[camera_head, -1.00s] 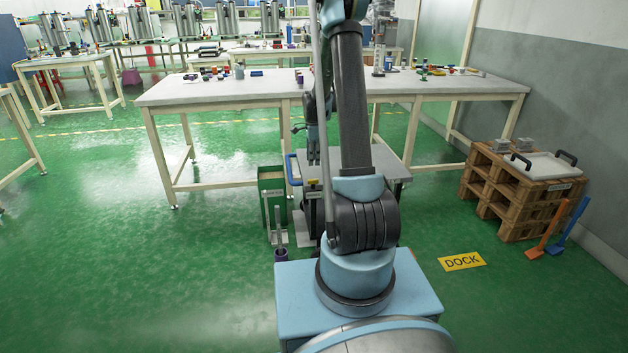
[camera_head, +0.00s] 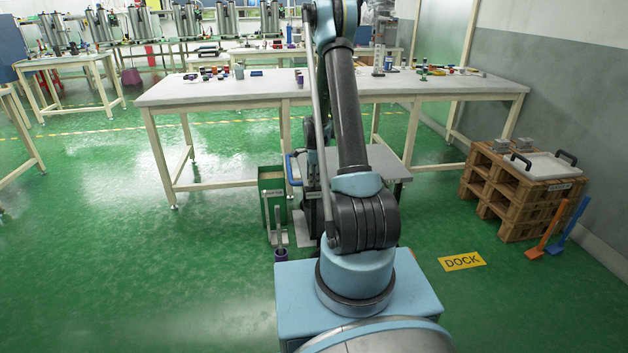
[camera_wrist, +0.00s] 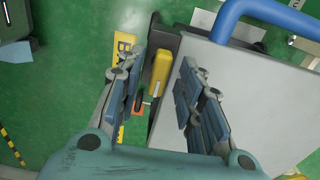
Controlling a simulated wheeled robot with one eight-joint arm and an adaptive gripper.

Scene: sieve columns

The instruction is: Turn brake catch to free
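In the wrist view a yellow lever-like part (camera_wrist: 158,72) stands at the edge of a grey cart top (camera_wrist: 222,75); it looks like the brake catch. A small orange and black piece (camera_wrist: 143,106) shows just below it; whether they join is unclear. My gripper (camera_wrist: 156,82) is open, its two fingers apart on either side of the yellow part with nothing visibly held. Contact cannot be told. The cart's blue handle (camera_wrist: 268,14) shows at upper right. In the head view the cart (camera_head: 390,165) and its blue handle (camera_head: 291,169) are partly hidden by my arm, as is the gripper.
A green bin (camera_head: 272,190) stands left of the cart. A long workbench (camera_head: 220,93) with small items is behind. Wooden pallets (camera_head: 512,205) with a white tray (camera_head: 545,166) stand at right. A yellow DOCK floor sign (camera_head: 462,261) lies on otherwise open floor.

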